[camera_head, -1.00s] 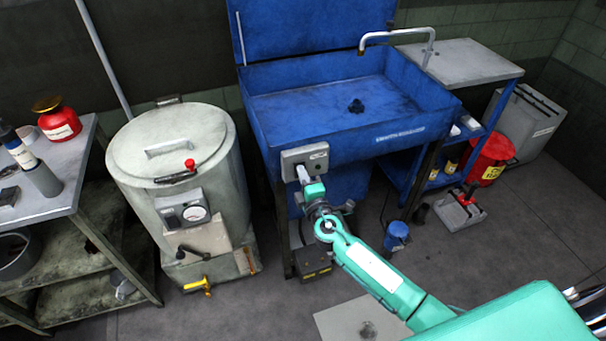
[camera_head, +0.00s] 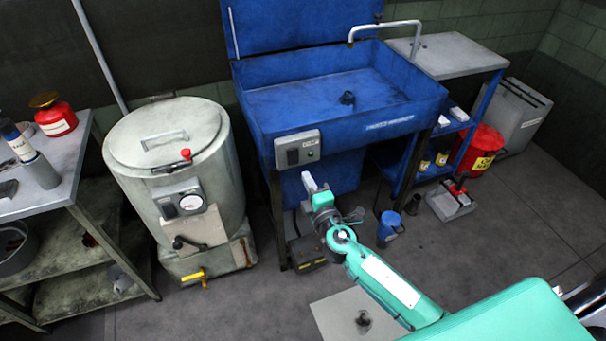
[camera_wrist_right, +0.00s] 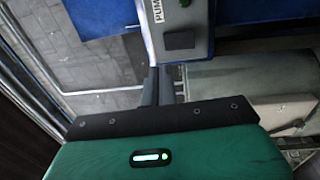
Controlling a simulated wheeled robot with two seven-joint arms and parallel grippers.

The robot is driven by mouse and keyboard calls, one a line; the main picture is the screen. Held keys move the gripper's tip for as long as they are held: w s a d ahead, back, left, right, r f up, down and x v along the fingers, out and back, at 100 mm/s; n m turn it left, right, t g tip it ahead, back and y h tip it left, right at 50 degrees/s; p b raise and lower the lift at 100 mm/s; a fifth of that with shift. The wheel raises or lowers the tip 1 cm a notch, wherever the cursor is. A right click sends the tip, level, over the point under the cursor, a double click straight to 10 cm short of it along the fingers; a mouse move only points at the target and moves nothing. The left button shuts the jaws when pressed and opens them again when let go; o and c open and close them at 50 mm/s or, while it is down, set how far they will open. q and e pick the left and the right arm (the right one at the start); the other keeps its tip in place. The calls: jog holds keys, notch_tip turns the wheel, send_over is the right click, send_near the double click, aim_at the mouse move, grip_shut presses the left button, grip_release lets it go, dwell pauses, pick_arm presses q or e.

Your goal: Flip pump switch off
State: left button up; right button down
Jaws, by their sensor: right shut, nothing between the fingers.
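The grey pump switch box (camera_head: 298,149) is on the front of the blue sink, at its left corner. It has a dark switch part and a small green spot. In the right wrist view the box (camera_wrist_right: 198,44) shows a label that starts "PUM" and a dark square switch (camera_wrist_right: 180,40). My right gripper (camera_head: 308,180) is just below the box in the head view, apart from it. In the wrist view its two fingers (camera_wrist_right: 160,86) are together with nothing between them, below the switch in the picture. I cannot tell the switch's position. My left gripper is not in view.
The blue sink (camera_head: 345,85) stands behind my right arm. A round grey tank (camera_head: 175,150) is to its left. The floor in front is mostly clear.

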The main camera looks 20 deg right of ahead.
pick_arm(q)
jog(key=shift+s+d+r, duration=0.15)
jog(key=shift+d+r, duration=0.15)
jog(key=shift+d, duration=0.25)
pick_arm(e)
jog(key=s, duration=0.4)
jog(key=shift+s+d+r, duration=0.1)
jog(key=shift+s+r, duration=0.1)
jog(key=shift+r, duration=0.05)
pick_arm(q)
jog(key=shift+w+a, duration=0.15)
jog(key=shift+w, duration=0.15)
